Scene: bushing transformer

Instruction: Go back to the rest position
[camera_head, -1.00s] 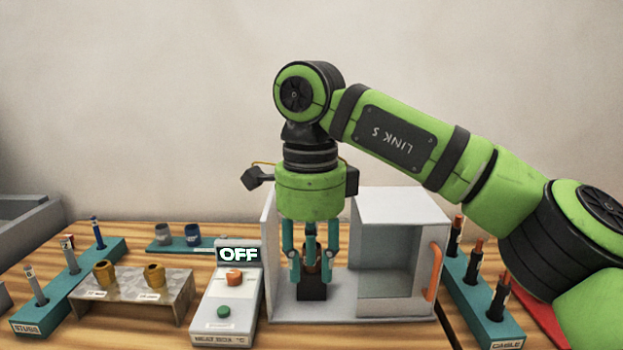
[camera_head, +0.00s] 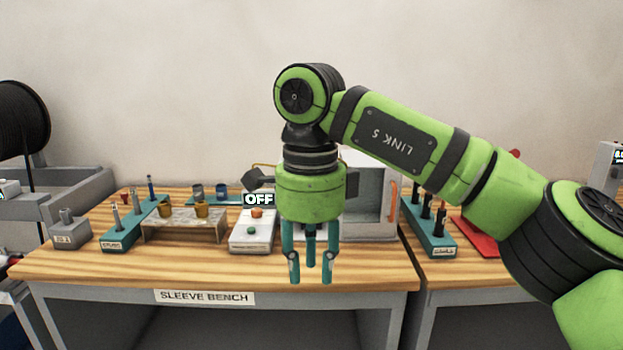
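My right gripper (camera_head: 310,270) hangs fingers down in the middle of the view, in front of the sleeve bench (camera_head: 350,271) top. Its fingers are spread apart with nothing between them, so it is open and empty. Its green arm comes in from the right. My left gripper is out of view.
Behind my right gripper stand the heat box (camera_head: 370,200) with an orange handle and its controller (camera_head: 252,232) reading OFF. To the left are a stand with brass sleeves (camera_head: 185,225) and the stubs rack (camera_head: 130,236). The cable rack (camera_head: 428,232) and a red mat (camera_head: 484,238) are right.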

